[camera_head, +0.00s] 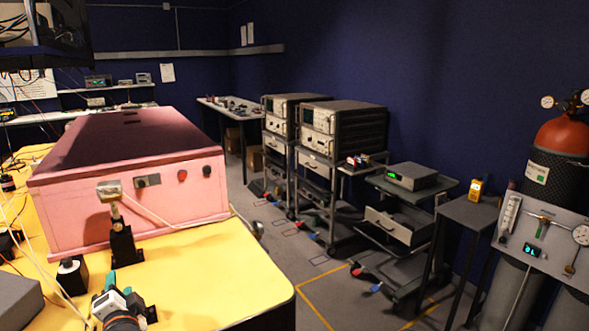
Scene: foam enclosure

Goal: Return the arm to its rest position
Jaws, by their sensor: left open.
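My left gripper (122,302) shows at the bottom left, low over the yellow table (215,275). It has grey, black and teal parts, and its jaws are open. I see nothing held between them. The pink foam enclosure (150,215) stands behind it on the table, with its dark reddish lid (140,135) closed on top. The gripper is in front of the enclosure and apart from it. My right gripper is not in view.
A black post mount (124,246) with a small metal head stands between gripper and enclosure. A small black block (72,275) and a grey box (18,300) lie left, among loose cables. The table's right part is clear. Instrument racks (345,125) and a gas cylinder (560,150) stand right.

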